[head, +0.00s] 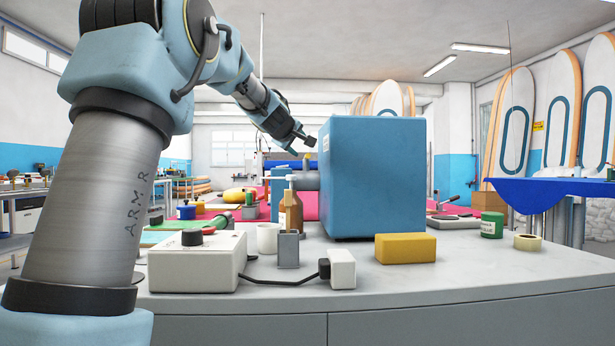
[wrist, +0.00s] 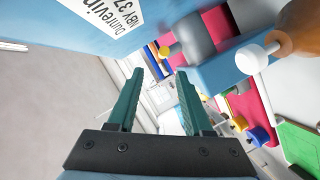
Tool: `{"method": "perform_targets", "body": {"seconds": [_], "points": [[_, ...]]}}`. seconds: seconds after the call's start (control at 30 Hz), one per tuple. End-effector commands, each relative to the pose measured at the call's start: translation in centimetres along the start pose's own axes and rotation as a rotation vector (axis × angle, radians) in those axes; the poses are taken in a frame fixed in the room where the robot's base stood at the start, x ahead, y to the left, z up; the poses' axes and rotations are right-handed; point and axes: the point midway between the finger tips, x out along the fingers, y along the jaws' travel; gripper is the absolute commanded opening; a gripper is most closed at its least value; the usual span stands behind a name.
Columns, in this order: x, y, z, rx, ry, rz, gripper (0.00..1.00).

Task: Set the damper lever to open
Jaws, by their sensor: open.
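A blue box-shaped unit (head: 375,180) stands on the grey bench; its side with a printed white label shows in the wrist view (wrist: 70,18). A grey pipe (head: 304,181) sticks out at its left, also in the wrist view (wrist: 197,28). A small yellow knob (head: 307,160) stands above the pipe and looks like the damper lever's end; the wrist view shows it on a thin stem (wrist: 164,51). The lever's setting cannot be read. My gripper (head: 309,139) is open and empty, in the air just above the knob, apart from it; its green fingers fill the wrist view's middle (wrist: 160,76).
A brown pump bottle (head: 291,215), a white mug (head: 268,238), a grey holder (head: 288,250) and a white control box (head: 197,262) with a cable stand left of the unit. A yellow block (head: 405,248), a green tin (head: 491,225) and a tape roll (head: 527,242) are in front and right.

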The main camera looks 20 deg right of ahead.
Motion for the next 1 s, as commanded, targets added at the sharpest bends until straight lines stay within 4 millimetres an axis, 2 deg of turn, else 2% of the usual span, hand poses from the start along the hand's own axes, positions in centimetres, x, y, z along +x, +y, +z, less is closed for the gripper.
{"method": "perform_targets", "body": {"seconds": [0.03,0.17,0.27,0.7,1.0], "points": [[0.1,-0.6,0.4,0.0,0.001,0.001,0.51],[0.7,-0.6,0.4,0.0,0.0,0.0,0.51],[1.8,-0.5,0.3,0.0,-0.002,0.0,0.51],[9.2,-0.4,0.3,0.0,-0.001,-0.001,0.51],[10.9,-0.5,0.3,0.0,0.0,0.0,0.51]]}}
